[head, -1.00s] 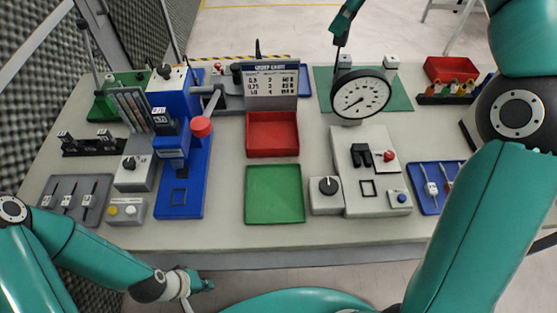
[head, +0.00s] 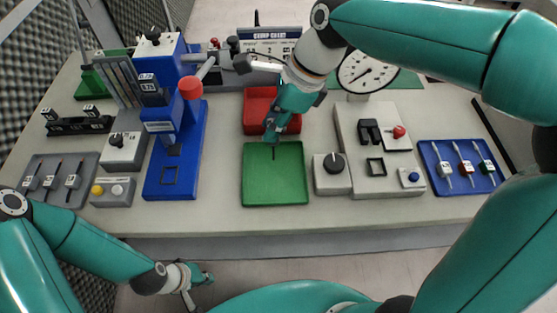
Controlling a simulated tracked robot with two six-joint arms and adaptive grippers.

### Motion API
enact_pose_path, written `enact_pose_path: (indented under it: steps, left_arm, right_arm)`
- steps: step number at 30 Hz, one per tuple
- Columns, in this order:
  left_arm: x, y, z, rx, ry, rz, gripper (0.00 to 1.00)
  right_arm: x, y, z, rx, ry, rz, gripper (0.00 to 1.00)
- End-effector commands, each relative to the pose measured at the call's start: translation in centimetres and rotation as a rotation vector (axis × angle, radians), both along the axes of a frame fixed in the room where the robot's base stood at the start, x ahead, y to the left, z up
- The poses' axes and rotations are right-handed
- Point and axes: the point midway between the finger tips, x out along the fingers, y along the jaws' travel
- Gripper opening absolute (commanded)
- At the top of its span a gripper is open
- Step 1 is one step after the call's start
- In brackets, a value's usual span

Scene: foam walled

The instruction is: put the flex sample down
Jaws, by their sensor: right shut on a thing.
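My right gripper (head: 275,136) points down over the far part of the green tray (head: 262,190). It is shut on a thin dark piece, which I take for the flex sample (head: 274,153); only its lower tip shows below the fingers. I cannot tell whether the tip touches the tray floor. The rest of the green tray looks empty. My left gripper (head: 196,283) is low in front of the table edge, away from everything; its fingers are too small to read.
The red tray (head: 256,105) lies just behind, partly covered by my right gripper. The blue press (head: 177,180) stands left of the green tray. The dial-knob box (head: 332,178) and gauge stand (head: 362,72) are at right. A blue tray (head: 445,180) holds several samples.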

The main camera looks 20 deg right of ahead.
Motion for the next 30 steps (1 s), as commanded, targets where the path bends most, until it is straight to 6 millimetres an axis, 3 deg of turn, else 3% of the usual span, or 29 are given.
enact_pose_path:
  steps: [3,9,16,23,30]
  left_arm:
    - [0.0,0.0,-0.4,0.0,0.0,0.0,0.0]
    - [0.0,0.0,-0.7,0.0,0.0,0.0,0.0]
    - [0.0,0.0,-0.8,0.0,0.0,0.0,0.0]
    - [0.0,0.0,-1.0,0.0,0.0,0.0,0.0]
    - [0.0,0.0,-1.0,0.0,0.0,0.0,0.0]
  right_arm:
    - [-0.1,-0.1,-3.5,-0.001,0.007,-0.002,0.0]
    - [0.0,-0.1,-7.1,0.0,0.002,-0.001,0.0]
    - [0.0,-0.1,-8.7,0.0,0.003,-0.001,0.0]
    - [-0.1,-0.1,-11.9,-0.001,0.003,-0.002,0.0]
    - [0.0,-0.1,-12.2,0.0,-0.001,-0.003,0.0]
